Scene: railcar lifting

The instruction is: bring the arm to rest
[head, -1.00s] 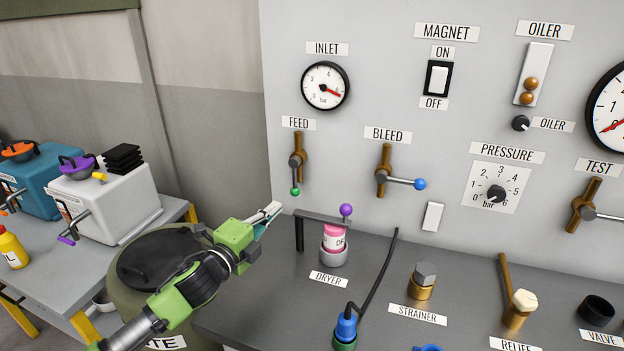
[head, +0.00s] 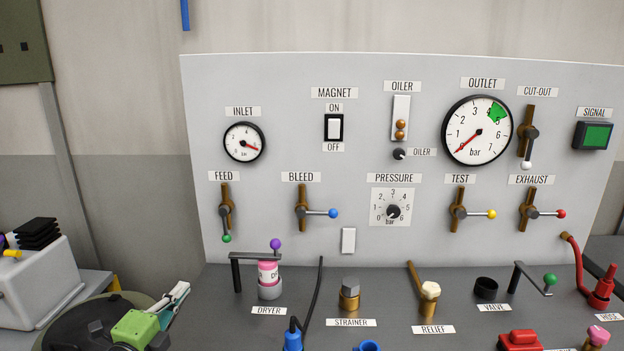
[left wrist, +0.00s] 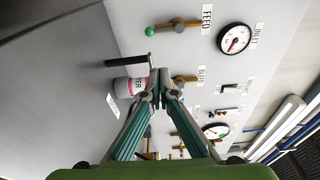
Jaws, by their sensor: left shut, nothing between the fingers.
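My left gripper (head: 178,293) shows at the lower left of the head view, over the dark lid of a green bin and left of the panel bench. Its fingers are shut with nothing between them. In the left wrist view the closed fingertips (left wrist: 159,85) point toward the panel, with the pink and white dryer cartridge (left wrist: 130,87) just left of them in the picture. The cartridge also shows in the head view (head: 268,273), standing in its cup under a dark bar with a purple knob. The gripper is apart from it. My right gripper is not in view.
The grey panel (head: 270,90) carries gauges, a magnet switch and several valve levers. The bench (head: 390,320) holds a strainer (head: 349,295), a relief valve (head: 430,295) and a red hose (head: 580,265). The bin lid (head: 80,325) and a white box (head: 35,285) stand at left.

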